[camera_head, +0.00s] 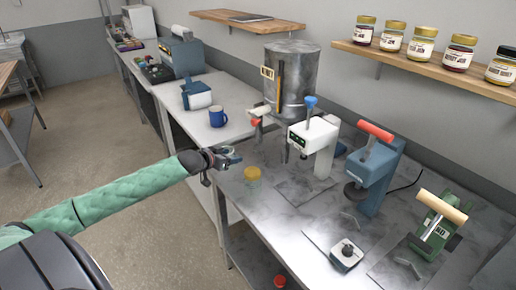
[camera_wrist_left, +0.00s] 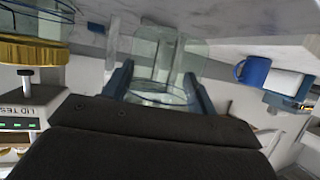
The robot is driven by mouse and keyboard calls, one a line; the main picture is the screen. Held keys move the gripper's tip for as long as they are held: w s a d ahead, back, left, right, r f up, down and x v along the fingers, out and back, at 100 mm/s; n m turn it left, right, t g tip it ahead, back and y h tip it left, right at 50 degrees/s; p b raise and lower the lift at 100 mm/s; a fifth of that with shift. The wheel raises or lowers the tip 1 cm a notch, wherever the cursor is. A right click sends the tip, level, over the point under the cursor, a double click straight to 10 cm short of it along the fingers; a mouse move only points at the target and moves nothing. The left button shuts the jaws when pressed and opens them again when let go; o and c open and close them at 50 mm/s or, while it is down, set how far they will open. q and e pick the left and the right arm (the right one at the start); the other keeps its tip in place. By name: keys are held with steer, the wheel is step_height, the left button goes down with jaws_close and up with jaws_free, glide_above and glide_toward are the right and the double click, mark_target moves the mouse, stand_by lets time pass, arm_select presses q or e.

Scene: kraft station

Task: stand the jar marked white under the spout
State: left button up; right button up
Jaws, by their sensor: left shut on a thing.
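My left gripper (camera_head: 228,155) is over the left edge of the steel bench (camera_head: 232,205). In the left wrist view its blue fingers (camera_wrist_left: 160,92) are shut on a clear, empty-looking glass jar (camera_wrist_left: 160,55). No white mark on that jar can be made out, and it hardly shows in the head view. A jar with a gold lid (camera_head: 252,176) stands on the bench just right of the gripper; it also shows in the left wrist view (camera_wrist_left: 30,52). The steel tank (camera_head: 292,78) has a tap spout (camera_head: 258,112) behind and right of the gripper. My right gripper is out of view.
A white lid tester (camera_head: 318,142), a blue press (camera_head: 375,165) and a green press (camera_head: 436,225) stand along the bench. A small scale (camera_head: 346,254) lies in front. A blue mug (camera_head: 217,116) is on the white table behind. The bench's front left is clear.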

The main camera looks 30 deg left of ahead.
arm_select(q)
steer(key=w+p, duration=0.2)
steer(key=w, duration=0.3)
steer(key=w+d+f+p, duration=0.1)
steer(key=w+p, duration=0.2)
steer(key=w, duration=0.2)
steer(key=w+d+f+p, duration=0.1)
steer(key=w+p, duration=0.1)
steer(key=w, duration=0.3)
steer(key=shift+w+f+p, duration=0.2)
steer(key=shift+w+p, duration=0.15)
steer(key=shift+p, duration=0.05)
steer(key=shift+f, duration=0.55)
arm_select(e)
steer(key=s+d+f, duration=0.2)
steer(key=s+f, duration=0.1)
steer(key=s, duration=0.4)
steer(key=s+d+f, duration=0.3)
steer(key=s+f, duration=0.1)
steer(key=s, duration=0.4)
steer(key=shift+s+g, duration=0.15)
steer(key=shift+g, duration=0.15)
arm_select(q)
steer(key=shift+f, duration=0.3)
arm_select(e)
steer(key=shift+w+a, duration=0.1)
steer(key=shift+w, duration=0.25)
